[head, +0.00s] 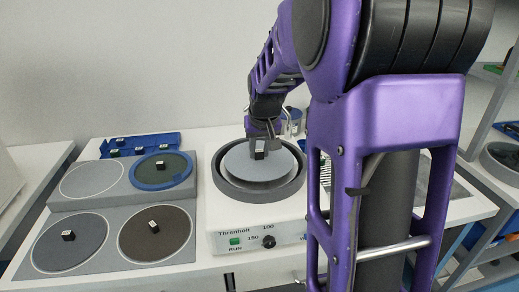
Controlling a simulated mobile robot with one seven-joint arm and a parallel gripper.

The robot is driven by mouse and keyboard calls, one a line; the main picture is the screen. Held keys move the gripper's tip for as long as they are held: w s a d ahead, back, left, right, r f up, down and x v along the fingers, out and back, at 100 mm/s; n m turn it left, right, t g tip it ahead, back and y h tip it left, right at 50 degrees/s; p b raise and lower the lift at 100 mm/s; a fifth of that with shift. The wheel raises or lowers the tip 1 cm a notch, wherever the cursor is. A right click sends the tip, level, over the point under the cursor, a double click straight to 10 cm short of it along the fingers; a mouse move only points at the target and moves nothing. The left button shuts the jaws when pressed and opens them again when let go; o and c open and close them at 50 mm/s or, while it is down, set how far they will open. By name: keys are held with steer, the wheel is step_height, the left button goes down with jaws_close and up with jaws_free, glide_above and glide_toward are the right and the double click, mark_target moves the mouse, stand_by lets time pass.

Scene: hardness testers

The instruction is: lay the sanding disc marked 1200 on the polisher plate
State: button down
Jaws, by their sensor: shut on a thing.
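A blue tray (118,143) with small blocks lies behind.

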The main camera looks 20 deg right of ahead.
steer(key=shift+f+b, duration=0.45)
steer(key=shift+f, duration=0.15)
stand_by(0.3)
steer(key=c, duration=0.5)
jaws_free()
